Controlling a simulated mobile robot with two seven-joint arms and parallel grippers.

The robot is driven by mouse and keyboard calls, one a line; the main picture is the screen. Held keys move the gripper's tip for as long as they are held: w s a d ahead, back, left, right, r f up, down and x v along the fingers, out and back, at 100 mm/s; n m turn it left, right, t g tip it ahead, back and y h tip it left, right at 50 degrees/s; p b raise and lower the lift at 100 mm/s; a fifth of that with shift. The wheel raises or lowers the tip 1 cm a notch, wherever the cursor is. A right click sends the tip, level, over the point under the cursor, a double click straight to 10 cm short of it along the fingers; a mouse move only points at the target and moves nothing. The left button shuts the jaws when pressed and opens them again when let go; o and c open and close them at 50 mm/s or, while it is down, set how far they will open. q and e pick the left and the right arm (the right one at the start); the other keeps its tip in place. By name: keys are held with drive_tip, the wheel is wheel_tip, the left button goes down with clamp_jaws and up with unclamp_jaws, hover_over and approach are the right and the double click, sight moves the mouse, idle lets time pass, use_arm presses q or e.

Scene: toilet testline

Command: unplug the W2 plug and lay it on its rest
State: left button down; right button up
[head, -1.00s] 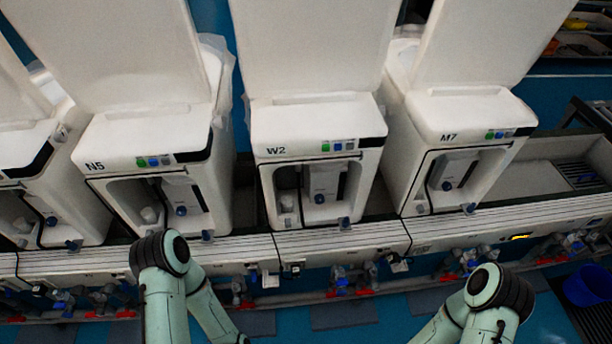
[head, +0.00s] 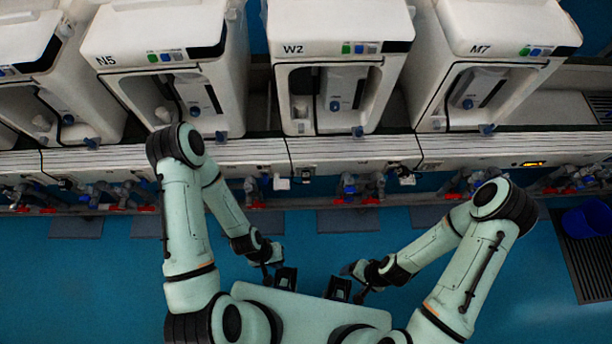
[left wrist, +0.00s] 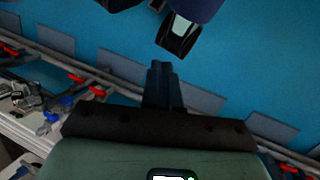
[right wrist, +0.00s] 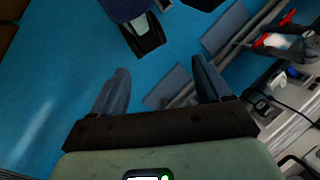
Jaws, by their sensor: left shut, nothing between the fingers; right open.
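The white W2 unit (head: 340,60) stands in the middle of the head view, with its label and coloured buttons on the front. Below it runs a pale rail (head: 350,150). Small white and dark fittings (head: 305,174) hang at its lower edge; which one is the W2 plug is too small to tell. My left gripper (head: 268,274) is shut and empty, low over the floor in front of the rail; its fingers meet in the left wrist view (left wrist: 162,80). My right gripper (head: 358,286) is also low and apart from the rail; its fingers are wide open in the right wrist view (right wrist: 162,85).
Units N5 (head: 155,55) and M7 (head: 500,50) flank W2. Blue and red valves (head: 360,188) line the pipes under the rail. Grey mats (head: 348,219) lie on the open blue floor. A blue bucket (head: 588,220) stands at the right.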

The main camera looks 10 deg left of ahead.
idle(0.4)
